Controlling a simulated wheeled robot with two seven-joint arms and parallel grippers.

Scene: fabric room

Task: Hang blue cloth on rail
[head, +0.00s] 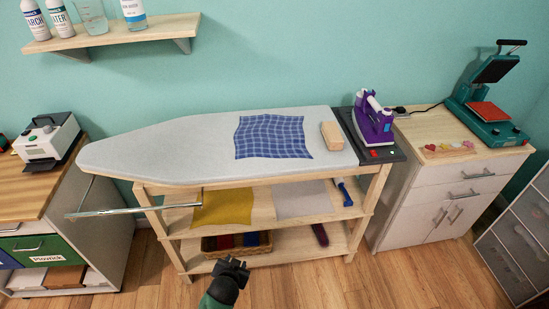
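The blue checked cloth (270,137) lies flat on the grey ironing board top, right of its middle. A chrome rail (120,211) sticks out to the left from the board's wooden stand, below the board's tapered end; nothing hangs on its visible length. My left gripper (233,265) is dark, low in the picture, in front of the stand's bottom shelf and well away from the cloth. It appears empty, but I cannot tell how far its fingers are apart. My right gripper is not in view.
The ironing board (165,146) also bears a tan block (331,135) and, at its right end, a purple iron (373,118). Yellow cloth (222,208) and pale cloth (301,199) lie on the shelf below. A left cabinet (75,190) and right drawer cabinet (460,180) flank the stand.

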